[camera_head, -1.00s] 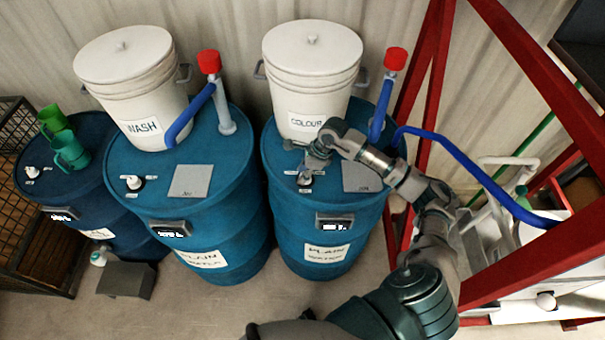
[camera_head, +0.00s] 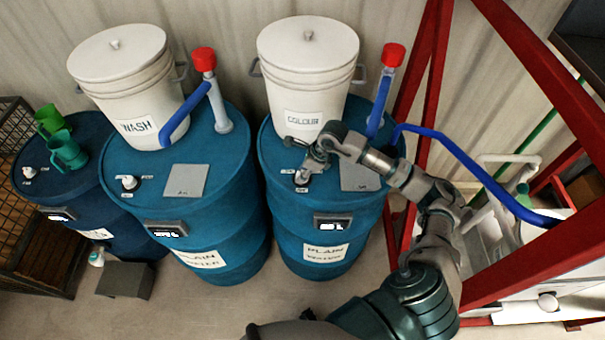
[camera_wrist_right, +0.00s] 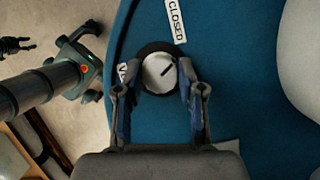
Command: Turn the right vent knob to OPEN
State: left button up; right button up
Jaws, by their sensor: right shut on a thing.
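The right vent knob (camera_head: 302,178) is on the lid of the right blue drum (camera_head: 285,215). In the right wrist view the knob (camera_wrist_right: 158,73) is a round pale dial on a black base, with a dark mark slanting up and right. A CLOSED label (camera_wrist_right: 176,20) lies just above it; a second label at its left is partly hidden, and no OPEN label is visible. My right gripper (camera_head: 306,168) is shut on the knob, with one finger on each side in the right wrist view (camera_wrist_right: 160,88). A dark gripper, likely my left (camera_wrist_right: 18,45), shows far off at the left edge.
A white COLOUR bucket (camera_head: 308,75) stands on the same lid behind my gripper. A red-capped pipe (camera_head: 393,56) and grey plate (camera_head: 358,177) are at the right. The WASH bucket (camera_head: 120,80) stands on the neighbouring drum. A red frame (camera_head: 530,250) rises beside my right arm.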

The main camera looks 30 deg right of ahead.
jog(key=m+b, duration=0.1)
jog(key=m, duration=0.1)
jog(key=m+h+b, duration=0.1)
jog(key=m, duration=0.1)
jog(key=shift+f+t+h, duration=0.2)
jog(key=shift+t+h, duration=0.1)
jog(key=shift+t, duration=0.1)
jog(key=m+h+b, duration=0.1)
jog(key=m+b, duration=0.1)
jog(key=m, duration=0.2)
jog(key=shift+a, duration=0.15)
jog(key=m+h+b, duration=0.1)
jog(key=m, duration=0.2)
jog(key=shift+r+m+h, duration=0.1)
jog(key=shift+m+h, duration=0.2)
jog(key=shift+m, duration=0.1)
jog(key=shift+a+m+h+b, duration=0.1)
jog(key=shift+m+h+b, duration=0.5)
jog(key=shift+m, duration=1.1)
jog(key=o, duration=1.1)
jog(key=shift+o, duration=0.2)
jog(key=shift+r, duration=0.1)
